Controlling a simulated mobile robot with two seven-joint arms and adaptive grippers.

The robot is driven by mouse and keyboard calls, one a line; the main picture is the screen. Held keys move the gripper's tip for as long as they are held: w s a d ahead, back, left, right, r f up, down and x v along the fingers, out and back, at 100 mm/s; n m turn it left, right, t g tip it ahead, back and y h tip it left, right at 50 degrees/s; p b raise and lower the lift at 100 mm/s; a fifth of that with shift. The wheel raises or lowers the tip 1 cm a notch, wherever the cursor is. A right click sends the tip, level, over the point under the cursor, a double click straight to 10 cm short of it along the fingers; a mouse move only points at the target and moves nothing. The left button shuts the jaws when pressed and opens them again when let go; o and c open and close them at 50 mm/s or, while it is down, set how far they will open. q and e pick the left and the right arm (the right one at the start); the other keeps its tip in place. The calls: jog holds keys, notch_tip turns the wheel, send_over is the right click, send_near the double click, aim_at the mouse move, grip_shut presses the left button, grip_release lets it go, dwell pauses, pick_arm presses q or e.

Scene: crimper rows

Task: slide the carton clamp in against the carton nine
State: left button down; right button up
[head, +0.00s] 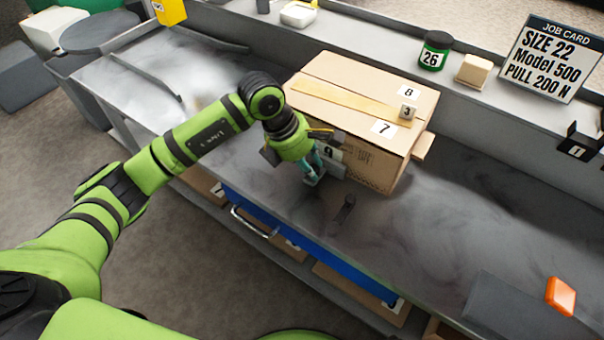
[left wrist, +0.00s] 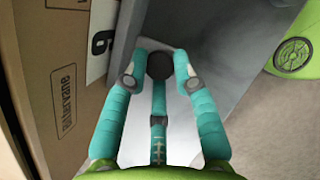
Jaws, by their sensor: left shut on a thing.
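The carton (head: 330,92) is a brown box on the bench, with a label 9 on its near side, partly hidden by my gripper. In the left wrist view the carton (left wrist: 60,95) stands close at the left, its 9 tilted. My left gripper (head: 314,172) is low at this near side. Its teal fingers close around a dark round knob (left wrist: 160,65), which appears to belong to the carton clamp. The clamp's grey plate (head: 333,166) shows beside the fingers, next to the carton; I cannot tell whether they touch. My right gripper is not in view.
A blue drawer (head: 300,245) is below.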

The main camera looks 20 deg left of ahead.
pick_arm(q)
jog(key=shift+d, duration=0.1)
jog(key=c, duration=1.2)
grip_release()
jog(key=shift+c, duration=0.2)
jog(key=v, duration=1.2)
jog(key=shift+r, duration=0.1)
